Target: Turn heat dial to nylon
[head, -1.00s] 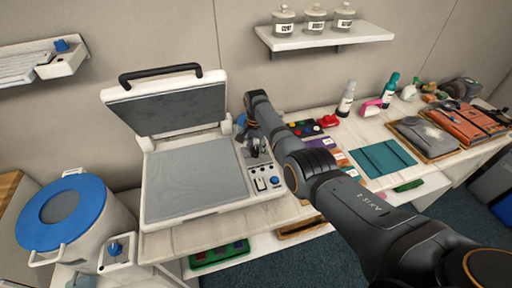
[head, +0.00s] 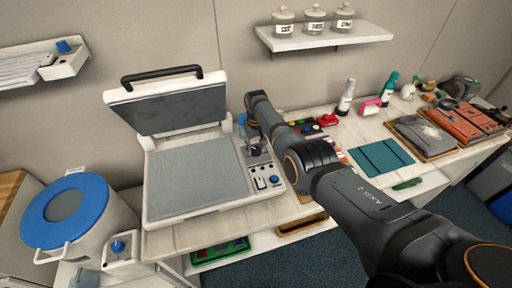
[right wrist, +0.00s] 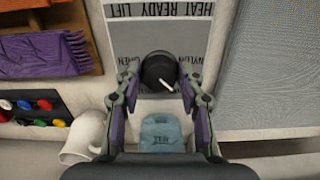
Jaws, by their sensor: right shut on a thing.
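The heat dial (right wrist: 158,72) is a round black knob with a white pointer mark, on the grey control panel (right wrist: 125,38) of the heat press. In the right wrist view the pointer slants toward the lower right. A NYLON label is partly visible to the dial's right and another label, partly covered, to its left. My right gripper (right wrist: 160,85) is shut on the dial, one finger at each side. In the head view my right gripper (head: 257,152) is over the panel beside the open press (head: 190,178) and hides the dial. My left gripper is not in view.
The raised press lid (head: 170,105) stands to the left. A blue labelled object (right wrist: 160,133) and a white cup-like object (right wrist: 84,138) are close to my right gripper. Folded cloths (head: 381,158) lie on the right.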

